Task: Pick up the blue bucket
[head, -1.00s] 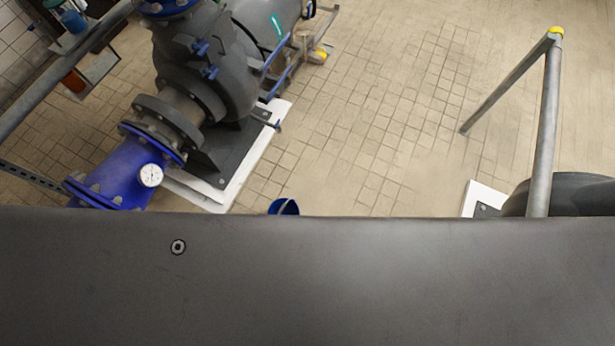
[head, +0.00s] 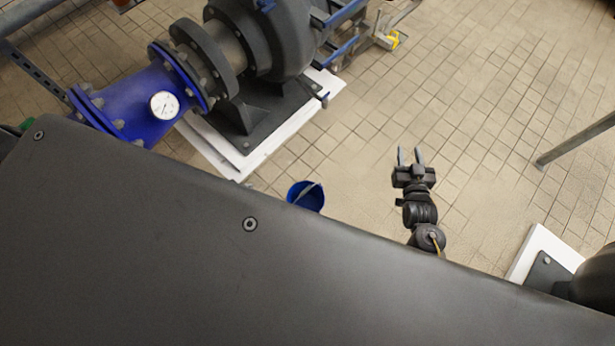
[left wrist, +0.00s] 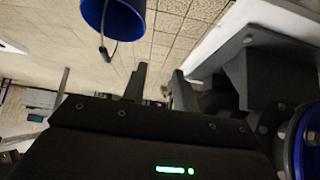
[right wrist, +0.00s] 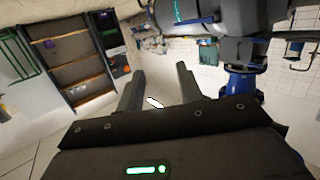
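The blue bucket (head: 305,196) stands on the tiled floor, just beyond the edge of my dark body panel in the head view. Its handle lies across the top, and its lower part is partly hidden. It also shows at the top of the left wrist view (left wrist: 113,18), cut off by the frame. My left gripper (left wrist: 155,75) is open and empty, apart from the bucket; it is hidden in the head view. My right gripper (head: 411,155) is open over the floor to the right of the bucket; its fingers also show open in the right wrist view (right wrist: 160,80).
A grey pump with a blue pipe (head: 135,105) and gauge stands on a white plinth (head: 215,155) left of the bucket. A second white plinth (head: 540,250) and a grey rail (head: 580,138) are at right. Tiled floor (head: 480,130) between them is clear.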

